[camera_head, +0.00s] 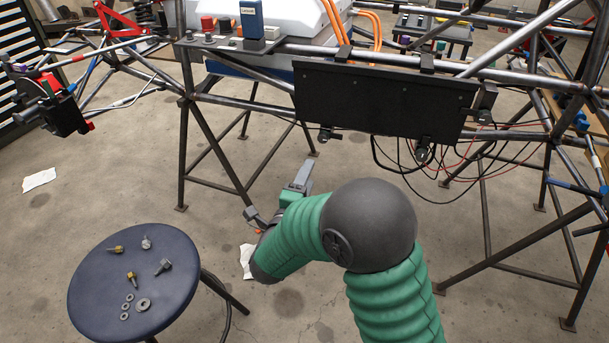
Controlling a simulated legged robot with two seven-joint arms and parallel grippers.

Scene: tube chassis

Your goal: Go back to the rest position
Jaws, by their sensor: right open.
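My right arm, green with a dark grey elbow, comes up from the lower right and bends left. My right gripper (298,183) is at the end of it, in the air in front of the tube chassis (240,106) and right of the round stool. It is open, and nothing shows between its fingers, though the wrist hides part of it. My left gripper is not in view.
A dark blue round stool (90,290) at lower left bears bolts (163,266) and several washers (143,304). A black panel (380,100) hangs on the chassis, with loose cables (480,155) below it. White paper (39,179) lies on the open concrete floor at left.

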